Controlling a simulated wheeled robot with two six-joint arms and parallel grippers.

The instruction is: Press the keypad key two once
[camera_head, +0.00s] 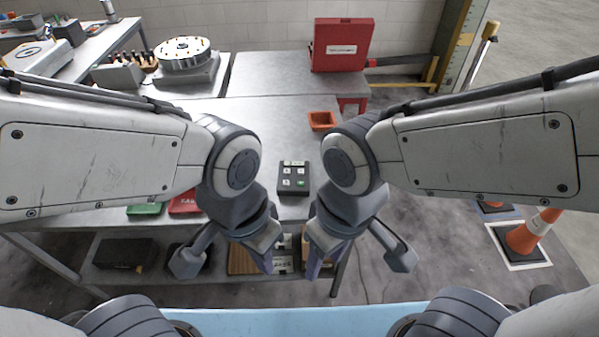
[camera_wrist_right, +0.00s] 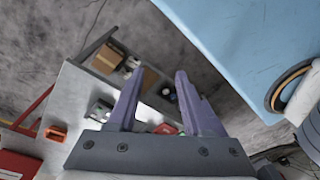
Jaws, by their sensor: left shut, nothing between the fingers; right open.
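The keypad (camera_head: 294,178) is a small dark box on the grey table near its front edge, with a pale label strip at its far side. It has two rows of keys; three look white and the lower right one (camera_head: 300,183) is green. The digits are too small to read. It also seems to show in the right wrist view (camera_wrist_right: 100,110), partly behind a finger. My left gripper (camera_head: 268,266) is shut and empty, nearer to me than the keypad and left of it. My right gripper (camera_head: 314,268) is open and empty, slightly right; its spread fingers show in the wrist view (camera_wrist_right: 156,100).
An orange tray (camera_head: 321,121) and a red case (camera_head: 342,46) stand behind the keypad. Green (camera_head: 146,209) and red (camera_head: 186,204) items lie at the left front edge. A lower shelf holds boxes. A traffic cone (camera_head: 530,232) stands on the right floor.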

